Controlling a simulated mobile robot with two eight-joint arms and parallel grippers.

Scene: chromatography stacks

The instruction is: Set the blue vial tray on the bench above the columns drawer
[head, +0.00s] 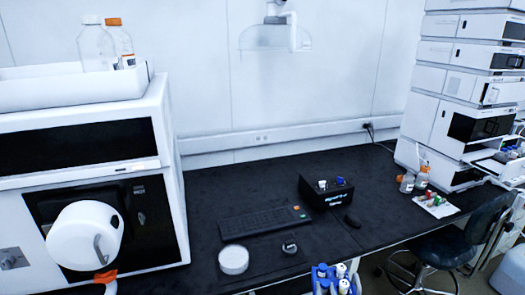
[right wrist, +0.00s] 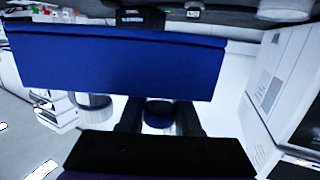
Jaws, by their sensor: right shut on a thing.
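The blue vial tray (head: 322,281) shows at the bottom edge of the head view, in front of the bench's front edge, with white- and blue-capped vials in it. In the right wrist view its plain blue side (right wrist: 110,62) fills the upper middle. My right gripper (right wrist: 160,104) is shut on the tray; its dark fingers reach up to the tray's lower edge. The black bench top (head: 200,205) runs across the head view. The lower part of the tray is cut off in the head view. I cannot pick out the columns drawer. My left gripper is not in view.
On the bench are a keyboard (head: 264,223), a white round container (head: 234,260), a small dark puck (head: 290,248), a black box (head: 326,191) and a mouse (head: 352,220). A white instrument (head: 80,150) stands left, an instrument stack (head: 425,110) right, a chair (head: 470,235) front right.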

